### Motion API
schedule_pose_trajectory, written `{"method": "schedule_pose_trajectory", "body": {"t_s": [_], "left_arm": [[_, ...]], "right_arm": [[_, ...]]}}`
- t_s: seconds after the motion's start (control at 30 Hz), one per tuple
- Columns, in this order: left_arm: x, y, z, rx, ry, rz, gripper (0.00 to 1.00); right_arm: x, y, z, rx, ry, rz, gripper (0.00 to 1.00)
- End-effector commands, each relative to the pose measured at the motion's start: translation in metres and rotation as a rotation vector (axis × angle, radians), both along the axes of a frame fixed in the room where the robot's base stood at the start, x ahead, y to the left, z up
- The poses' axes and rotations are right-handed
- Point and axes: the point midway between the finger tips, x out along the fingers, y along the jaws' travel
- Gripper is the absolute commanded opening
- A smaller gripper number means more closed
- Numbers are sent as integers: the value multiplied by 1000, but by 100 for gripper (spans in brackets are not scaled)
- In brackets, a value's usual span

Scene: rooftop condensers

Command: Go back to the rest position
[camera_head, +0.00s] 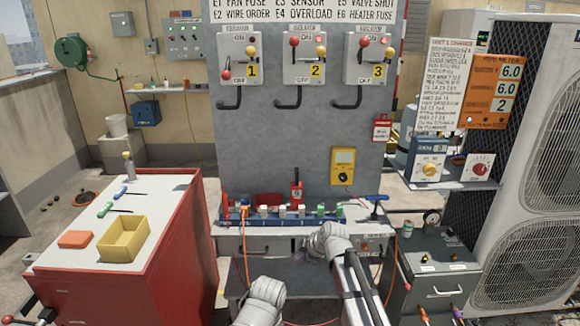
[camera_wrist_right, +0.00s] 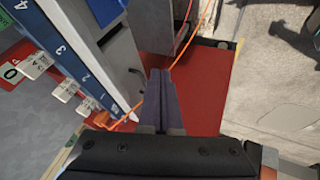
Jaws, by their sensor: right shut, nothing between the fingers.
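My right gripper (camera_head: 303,255) is low in the middle of the head view, in front of the ledge under the grey panel. In the right wrist view its two dark fingers (camera_wrist_right: 161,95) lie together with nothing between them. They are beside the blue numbered strip and above a red surface, apart from both as far as I can tell. A pale rounded arm part (camera_head: 262,296) of mine shows at the bottom of the head view. My left gripper is not visible.
The grey panel (camera_head: 300,145) with three switches stands ahead. The blue numbered strip (camera_head: 285,217) runs along its ledge. A red cabinet (camera_head: 185,255) is at left, bearing a yellow bin (camera_head: 124,240). A grey toolbox (camera_head: 440,270) and condenser (camera_head: 535,200) are at right. An orange cable (camera_wrist_right: 198,30) hangs nearby.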

Motion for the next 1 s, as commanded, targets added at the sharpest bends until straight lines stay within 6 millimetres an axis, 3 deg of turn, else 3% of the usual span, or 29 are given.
{"method": "schedule_pose_trajectory", "body": {"t_s": [0.23, 0.4, 0.5, 0.7, 1.0], "left_arm": [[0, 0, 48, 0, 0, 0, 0], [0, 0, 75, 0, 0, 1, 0], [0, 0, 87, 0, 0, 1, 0], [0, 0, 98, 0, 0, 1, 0], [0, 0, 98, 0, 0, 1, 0]], "right_arm": [[-120, 16, 22, -19, 329, -303, 0], [-201, 8, 37, -92, 514, -626, 0], [-237, -1, 47, -138, 568, -800, 0], [-277, -14, 59, -194, 600, -1026, 0], [-283, -17, 60, -204, 602, -1084, 0]]}}
